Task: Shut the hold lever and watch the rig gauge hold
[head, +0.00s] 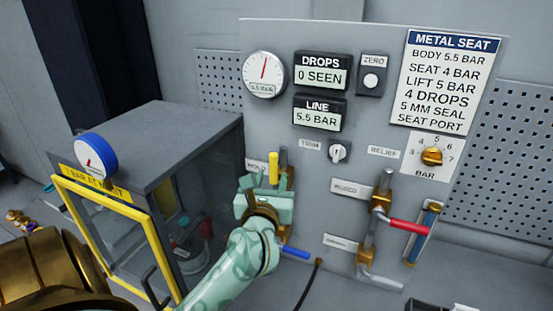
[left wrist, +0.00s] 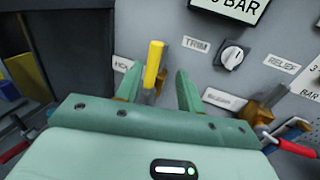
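The hold lever (head: 273,168) has a yellow handle that stands upright beside a label reading HOLD, partly covered by my gripper. My left gripper (head: 266,192) is in front of it. In the left wrist view the fingers (left wrist: 160,88) are apart, with the yellow handle (left wrist: 153,64) showing between them, nearer the left finger. I cannot tell whether they touch it. A round white gauge (head: 264,74) at the panel's upper left has a near-upright red needle and reads 5.5 BAR. The LINE display (head: 318,116) reads 5.5 BAR. My right gripper is out of view.
The DROPS display (head: 321,74) reads 0 SEEN. A red-handled valve (head: 408,226) and a blue handle (head: 295,251) sit low on the panel. A grey cabinet (head: 150,135) with a yellow-framed door and a blue-rimmed gauge (head: 95,156) stands left.

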